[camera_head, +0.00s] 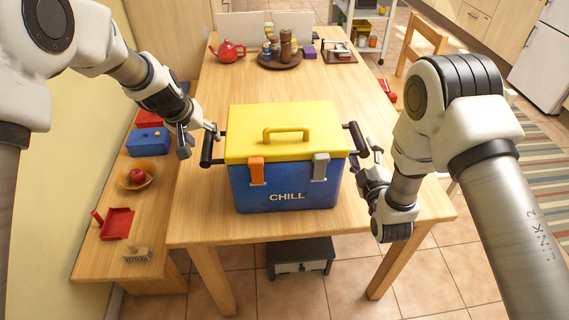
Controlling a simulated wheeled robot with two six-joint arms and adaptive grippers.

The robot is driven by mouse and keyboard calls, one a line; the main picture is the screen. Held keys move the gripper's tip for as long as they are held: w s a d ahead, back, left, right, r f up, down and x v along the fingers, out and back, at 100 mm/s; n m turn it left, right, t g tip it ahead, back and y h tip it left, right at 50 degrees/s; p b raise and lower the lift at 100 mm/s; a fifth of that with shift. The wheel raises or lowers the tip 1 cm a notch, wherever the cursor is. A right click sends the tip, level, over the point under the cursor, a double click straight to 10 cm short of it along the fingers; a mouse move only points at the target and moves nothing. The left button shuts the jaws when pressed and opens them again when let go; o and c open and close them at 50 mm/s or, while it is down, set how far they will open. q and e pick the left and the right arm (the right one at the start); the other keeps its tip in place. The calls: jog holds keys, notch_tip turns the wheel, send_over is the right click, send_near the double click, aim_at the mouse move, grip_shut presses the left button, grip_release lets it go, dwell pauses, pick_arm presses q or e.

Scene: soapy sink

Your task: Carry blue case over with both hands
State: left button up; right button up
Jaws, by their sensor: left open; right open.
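The blue case (286,187) is a cooler with a yellow lid, a yellow top handle and "CHILL" on its front. It stands upright near the front edge of the wooden table (207,220). A black side handle (207,150) sticks out at its left and another (357,139) at its right. My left gripper (212,130) is open, close to the left handle. My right gripper (370,158) is open, close to the right handle. I cannot tell whether either one touches its handle.
A red teapot (228,51) and a round tray of bottles (280,62) stand at the table's back. A lower bench at left holds a small blue box (148,141), a bowl with an apple (137,177) and a red dustpan (117,223). The table behind the case is clear.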

aim_at(206, 141)
pick_arm(q)
jog(key=x, duration=0.3)
pick_arm(e)
jog(key=w, duration=0.3)
jog(key=shift+a, duration=0.1)
pick_arm(q)
jog(key=shift+f, duration=0.45)
pick_arm(e)
jog(key=shift+w+r, duration=0.15)
jog(key=shift+w, duration=0.3)
pick_arm(q)
jog(key=shift+w+f, duration=0.15)
pick_arm(e)
jog(key=shift+w, duration=0.2)
pick_arm(q)
grip_shut()
pick_arm(e)
jog(key=shift+s, duration=0.1)
grip_shut()
